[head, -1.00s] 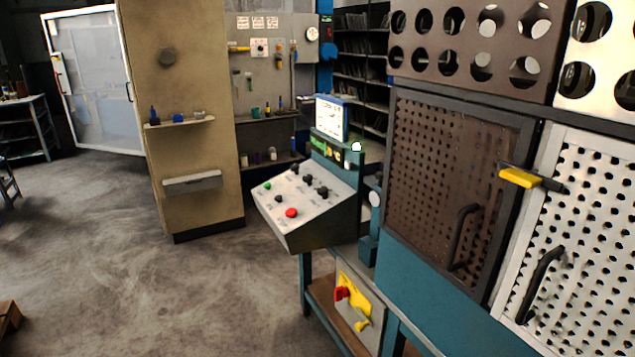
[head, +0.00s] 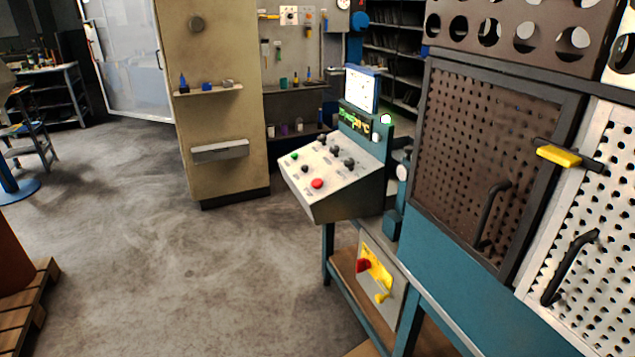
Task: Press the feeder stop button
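A control console (head: 330,208) with a sloped pale panel stands right of centre in the head view, on a teal frame. Its panel carries a red button (head: 317,183) near the front, a green button (head: 295,156) at the left, and several dark knobs (head: 335,151). The labels are too small to read, so I cannot tell which one is the feeder stop button. A small screen (head: 362,89) stands behind the panel. Neither of my grippers is in view.
Perforated doors (head: 490,150) with black handles line the right side. A yellow and red switch (head: 374,270) sits below the console. A beige cabinet (head: 225,110) stands behind left. A wooden pallet (head: 25,310) lies at the lower left. The floor (head: 190,270) between is clear.

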